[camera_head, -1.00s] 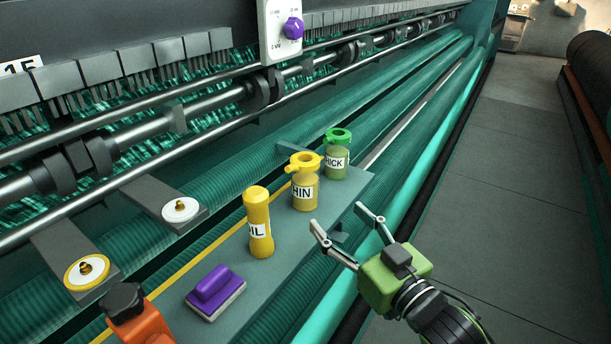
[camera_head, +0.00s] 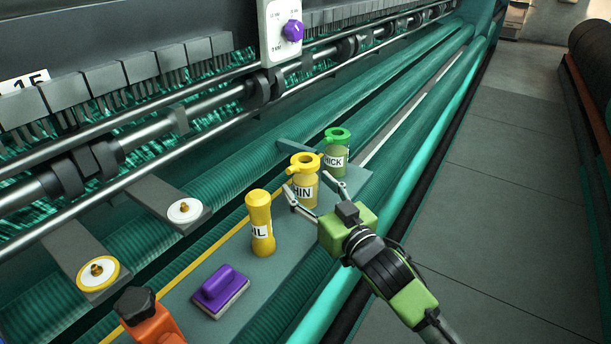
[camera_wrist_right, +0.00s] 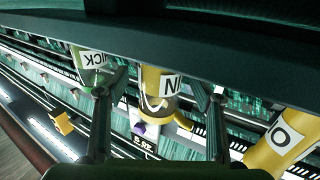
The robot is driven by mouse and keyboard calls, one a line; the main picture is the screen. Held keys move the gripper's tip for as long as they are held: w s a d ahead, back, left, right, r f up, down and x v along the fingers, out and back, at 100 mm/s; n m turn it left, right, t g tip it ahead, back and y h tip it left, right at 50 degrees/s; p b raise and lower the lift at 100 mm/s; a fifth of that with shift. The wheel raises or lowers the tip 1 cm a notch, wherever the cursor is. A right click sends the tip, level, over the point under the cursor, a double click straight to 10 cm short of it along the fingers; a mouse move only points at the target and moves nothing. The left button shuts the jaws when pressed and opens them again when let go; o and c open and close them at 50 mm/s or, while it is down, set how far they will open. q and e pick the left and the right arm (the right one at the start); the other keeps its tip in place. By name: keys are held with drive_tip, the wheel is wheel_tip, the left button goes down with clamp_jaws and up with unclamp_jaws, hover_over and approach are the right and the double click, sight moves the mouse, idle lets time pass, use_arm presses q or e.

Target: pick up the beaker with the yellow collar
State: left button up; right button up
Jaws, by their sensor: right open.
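The beaker with the yellow collar (camera_head: 305,186), labelled "HIN" as far as I can read, stands upright on the grey-green shelf (camera_head: 205,263). My right gripper (camera_head: 315,192) is open, its two fingers pointing at this beaker from the right and near side. In the right wrist view the beaker (camera_wrist_right: 157,95) appears between the two fingers (camera_wrist_right: 160,95). Whether the fingers touch it I cannot tell. My left gripper is not in view.
A beaker with a green collar (camera_head: 337,152) stands just behind. A yellow bottle (camera_head: 260,224) stands in front to the left, near a purple-handled block (camera_head: 220,290). An orange part with a black knob (camera_head: 137,305) is at bottom left. Floor at right is clear.

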drive_tip(key=shift+x, duration=1.15)
drive_tip(key=c, duration=1.4)
